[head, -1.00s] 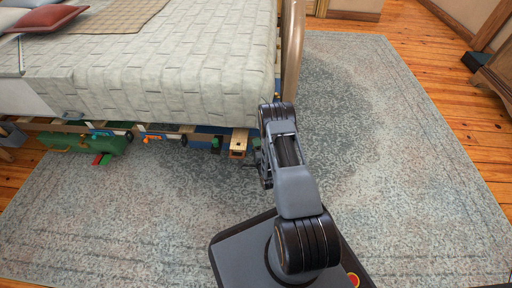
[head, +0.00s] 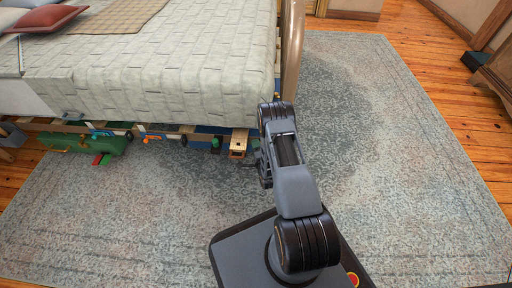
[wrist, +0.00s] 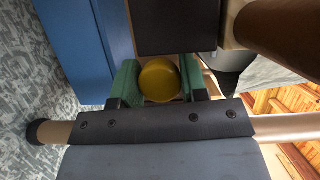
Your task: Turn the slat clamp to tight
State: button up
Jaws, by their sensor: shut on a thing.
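In the wrist view, a round yellow knob (wrist: 159,79), which I take to be the slat clamp's, sits between the two green pads of my gripper (wrist: 159,84). The pads are shut on its left and right sides. A dark block (wrist: 176,27) lies just beyond the knob; the rest of the clamp is hidden. I cannot read any tight or loose mark on the knob. In the head view my arm reaches to the near right corner of the bed (head: 170,70), and the fingertips and knob cannot be made out there.
A blue panel (wrist: 75,48) lies close left of my gripper in the wrist view. A wooden bed leg (wrist: 53,132) with a black foot runs near it. Under the bed are a green case (head: 90,144) and a small wooden block (head: 238,143). The rug (head: 400,170) on the right is clear.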

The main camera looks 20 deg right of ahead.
jog(key=shift+s, duration=0.15)
dwell(0.6)
jog(key=o, duration=0.9)
